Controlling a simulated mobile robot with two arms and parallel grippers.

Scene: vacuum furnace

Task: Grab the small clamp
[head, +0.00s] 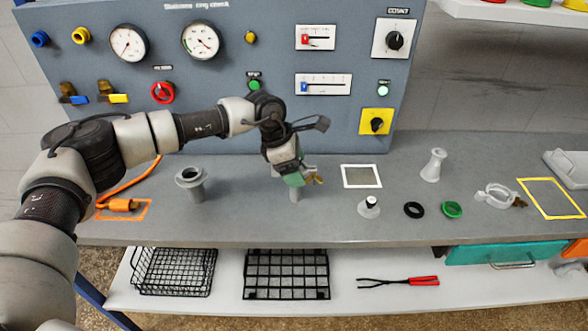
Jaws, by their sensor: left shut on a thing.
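My left gripper (295,179) reaches down over the middle of the bench and is shut on the small clamp (316,179). Only a small brass-coloured part of the clamp shows at the right of the fingers; the rest is hidden by the gripper. A short grey tube (295,194) stands directly below the fingers; I cannot tell whether the clamp touches it. A larger silver clamp (494,194) with a brass screw lies on the bench at the right. My right gripper is not in view.
A grey flanged tube (190,184) stands left of the gripper. A white-framed square (361,176), a small white-grey fitting (369,207), a black ring (413,210), a green ring (452,209) and a pale flanged piece (433,165) are to the right. The gauge panel (225,80) rises behind.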

